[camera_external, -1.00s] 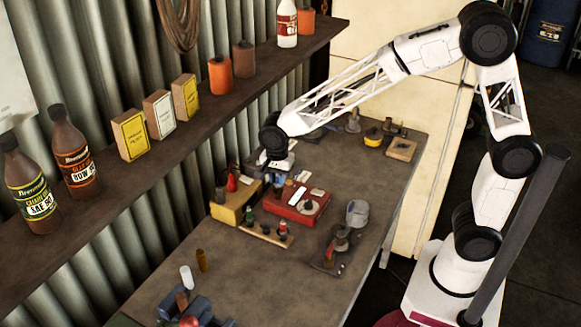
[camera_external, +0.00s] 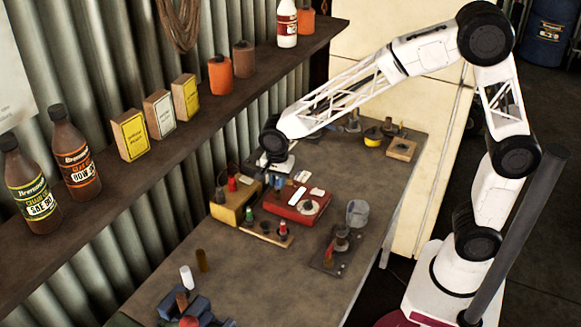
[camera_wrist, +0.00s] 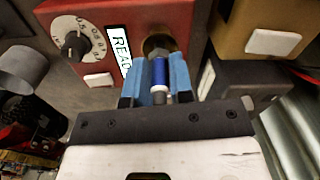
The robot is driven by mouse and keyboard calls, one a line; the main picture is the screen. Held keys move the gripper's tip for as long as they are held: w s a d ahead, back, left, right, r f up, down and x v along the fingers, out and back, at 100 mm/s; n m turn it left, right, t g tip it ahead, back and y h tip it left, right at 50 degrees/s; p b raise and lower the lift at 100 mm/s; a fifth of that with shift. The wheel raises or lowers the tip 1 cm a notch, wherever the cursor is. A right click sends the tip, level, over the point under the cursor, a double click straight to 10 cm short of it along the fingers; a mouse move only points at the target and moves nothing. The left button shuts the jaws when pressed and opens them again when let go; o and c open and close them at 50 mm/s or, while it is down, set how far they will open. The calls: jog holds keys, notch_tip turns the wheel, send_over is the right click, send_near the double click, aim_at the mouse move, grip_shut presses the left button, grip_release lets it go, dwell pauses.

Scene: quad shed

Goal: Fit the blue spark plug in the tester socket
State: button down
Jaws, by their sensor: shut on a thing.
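The blue spark plug (camera_wrist: 159,76) is between the blue fingers of my gripper (camera_wrist: 156,78) in the wrist view. My gripper is shut on it. The plug's metal end points at the round socket (camera_wrist: 155,42) in the face of the red tester (camera_wrist: 115,14). The metal end overlaps the socket mouth; I cannot tell how far in it sits, if at all. In the external view, the red tester (camera_external: 290,207) lies on the bench and my gripper (camera_external: 279,176) is low behind its far left side. The plug is hidden there.
The tester has a dial (camera_wrist: 75,42) beside the socket. A yellow box (camera_external: 231,212) stands left of the tester. A wooden rack (camera_external: 262,236) with small parts is in front. A grey cup (camera_external: 357,213) stands right.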

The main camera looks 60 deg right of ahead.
jog(key=shift+f, duration=0.85)
dwell(0.7)
jog(key=c, duration=0.5)
grip_release()
jog(key=shift+r, duration=0.2)
jog(key=shift+r, duration=3.3)
